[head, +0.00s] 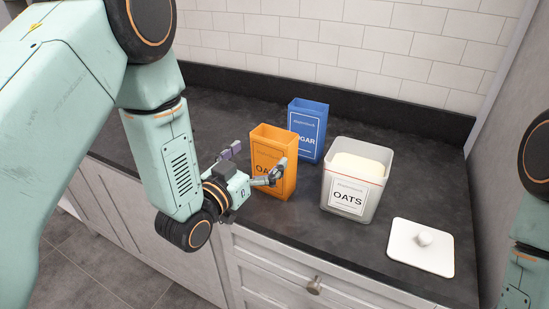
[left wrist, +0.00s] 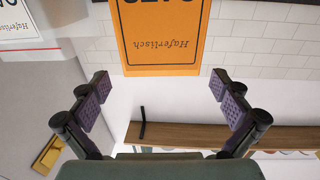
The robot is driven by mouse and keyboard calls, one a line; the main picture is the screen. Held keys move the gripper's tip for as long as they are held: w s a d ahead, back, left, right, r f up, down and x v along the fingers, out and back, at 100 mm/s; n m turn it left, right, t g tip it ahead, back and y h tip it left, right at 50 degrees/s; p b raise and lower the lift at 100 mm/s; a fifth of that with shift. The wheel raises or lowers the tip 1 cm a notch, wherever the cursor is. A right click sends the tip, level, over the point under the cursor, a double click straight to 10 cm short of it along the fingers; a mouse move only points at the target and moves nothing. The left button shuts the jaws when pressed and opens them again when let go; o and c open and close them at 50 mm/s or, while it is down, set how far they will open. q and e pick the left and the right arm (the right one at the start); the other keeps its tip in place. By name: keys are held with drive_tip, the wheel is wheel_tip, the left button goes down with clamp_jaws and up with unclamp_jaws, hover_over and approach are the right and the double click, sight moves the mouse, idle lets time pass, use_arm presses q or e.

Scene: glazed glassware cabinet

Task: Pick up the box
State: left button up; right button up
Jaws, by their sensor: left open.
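An orange open-topped box labelled oats (head: 262,142) stands upright on the dark counter. Its label also shows upside down at the top of the left wrist view (left wrist: 160,35). My left gripper (head: 254,163) is open at the near left side of this box, with one finger overlapping its front in the head view. In the left wrist view my open gripper (left wrist: 165,92) has nothing between its fingers, and the box lies beyond the tips. Whether a finger touches it I cannot tell. A blue sugar box (head: 308,130) stands behind. My right gripper is out of view.
A pale square canister labelled oats (head: 331,190), filled with light contents, stands right of the orange box. Its white knobbed lid (head: 405,255) lies at the front right. A tiled wall (head: 300,40) bounds the back.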

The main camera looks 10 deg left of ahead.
sight(268, 146)
use_arm(q)
drive_tip(key=x, duration=0.7)
drive_tip(key=shift+f+p, duration=0.2)
drive_tip(key=shift+p, duration=0.2)
drive_tip(key=shift+a, duration=0.1)
drive_tip(key=shift+s, duration=0.1)
drive_tip(key=c, duration=1.4)
drive_tip(key=shift+r, duration=0.2)
drive_tip(key=shift+c, duration=0.2)
